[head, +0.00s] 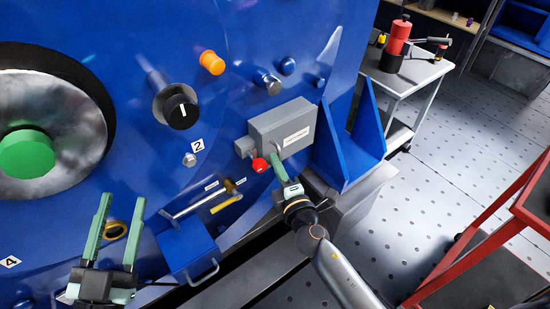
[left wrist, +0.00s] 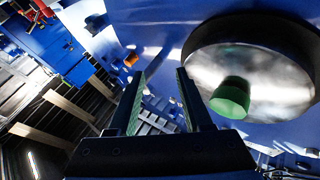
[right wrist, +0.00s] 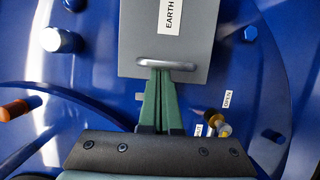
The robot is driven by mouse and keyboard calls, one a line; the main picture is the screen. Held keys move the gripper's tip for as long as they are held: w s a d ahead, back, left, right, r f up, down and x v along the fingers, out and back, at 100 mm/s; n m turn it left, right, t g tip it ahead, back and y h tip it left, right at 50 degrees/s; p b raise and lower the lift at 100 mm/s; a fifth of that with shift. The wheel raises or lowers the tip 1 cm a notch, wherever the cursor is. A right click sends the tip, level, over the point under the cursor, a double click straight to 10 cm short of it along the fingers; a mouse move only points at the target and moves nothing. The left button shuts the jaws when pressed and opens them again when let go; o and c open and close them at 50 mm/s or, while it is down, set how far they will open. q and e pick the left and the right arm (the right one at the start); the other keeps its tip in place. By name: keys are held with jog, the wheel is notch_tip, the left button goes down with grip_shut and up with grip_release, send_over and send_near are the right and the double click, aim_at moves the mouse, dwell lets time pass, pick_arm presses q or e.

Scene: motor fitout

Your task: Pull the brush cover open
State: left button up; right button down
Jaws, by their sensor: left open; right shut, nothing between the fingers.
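A blue box with a bar handle (head: 187,250) is low on the blue motor housing; no label on it is readable, so I cannot tell for sure that it is the brush cover. A grey box (head: 265,125) with a label is higher to the right; its label reads "EARTH" in the right wrist view, where its metal bar handle (right wrist: 167,65) shows. My right gripper (head: 275,155) is shut and empty, its fingertips at that handle; contact is unclear. My left gripper (head: 122,197) is open and empty, left of the blue box, in front of the housing.
A red knob (head: 259,164) sits beside the grey box. A black knob (head: 176,106) and an orange knob (head: 212,62) stick out above. A large round end with a green hub (head: 27,156) is at left. A red cart (head: 480,235) stands at right; floor between is open.

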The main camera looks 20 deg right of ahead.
jog(key=shift+w, duration=0.55)
jog(key=shift+s+d, duration=0.1)
